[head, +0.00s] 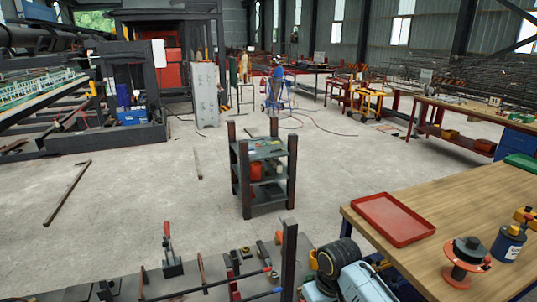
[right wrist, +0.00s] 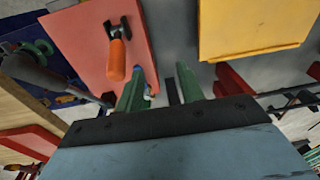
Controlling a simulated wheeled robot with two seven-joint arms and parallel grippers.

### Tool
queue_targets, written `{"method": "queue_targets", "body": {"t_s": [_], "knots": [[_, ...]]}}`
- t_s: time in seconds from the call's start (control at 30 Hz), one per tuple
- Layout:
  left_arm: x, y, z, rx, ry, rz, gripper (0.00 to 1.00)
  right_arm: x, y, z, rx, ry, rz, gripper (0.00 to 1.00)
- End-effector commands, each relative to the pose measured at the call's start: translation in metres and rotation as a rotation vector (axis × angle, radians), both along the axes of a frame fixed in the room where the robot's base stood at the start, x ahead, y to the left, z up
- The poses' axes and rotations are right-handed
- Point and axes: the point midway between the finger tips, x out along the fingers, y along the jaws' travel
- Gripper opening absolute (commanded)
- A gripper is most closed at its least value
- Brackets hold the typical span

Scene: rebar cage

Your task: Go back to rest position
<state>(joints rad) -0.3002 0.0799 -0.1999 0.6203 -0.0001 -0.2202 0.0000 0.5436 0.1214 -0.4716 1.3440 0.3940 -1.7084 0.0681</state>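My right arm shows at the bottom middle of the head view, but its gripper cannot be made out there. In the right wrist view my right gripper (right wrist: 161,72) has its two green fingers apart, with a gap between them. A narrow dark strip shows in that gap, and I cannot tell whether it is behind the fingers; nothing is visibly clamped. An orange-handled tool (right wrist: 117,58) on a red panel (right wrist: 75,45) shows beyond the left finger. My left gripper is not in the head view.
A grey bench (head: 75,293) with a red-handled clamp (head: 170,252) and bars lies at the bottom. At right, a wooden table (head: 455,205) holds a red tray (head: 393,219), a spool (head: 466,262) and a blue can (head: 509,243). A shelf cart (head: 265,170) stands on open floor.

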Motion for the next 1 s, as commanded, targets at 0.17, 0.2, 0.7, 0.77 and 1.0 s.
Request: {"method": "queue_targets", "body": {"t_s": [0.17,0.2,0.7,0.77,1.0], "knots": [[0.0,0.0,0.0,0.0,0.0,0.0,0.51,-0.065,0.002,-0.029,0.054,-0.047,-0.009,0.38],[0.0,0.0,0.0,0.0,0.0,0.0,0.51,-0.08,0.0,-0.033,0.062,-0.059,-0.018,0.38],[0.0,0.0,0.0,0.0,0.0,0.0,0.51,-0.225,-0.055,-0.015,0.038,-0.198,-0.159,0.38],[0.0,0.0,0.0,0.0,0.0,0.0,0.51,-0.234,-0.06,-0.011,0.029,-0.208,-0.169,0.38],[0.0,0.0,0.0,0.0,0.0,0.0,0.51,-0.266,-0.079,0.007,-0.007,-0.239,-0.203,0.38]]}}
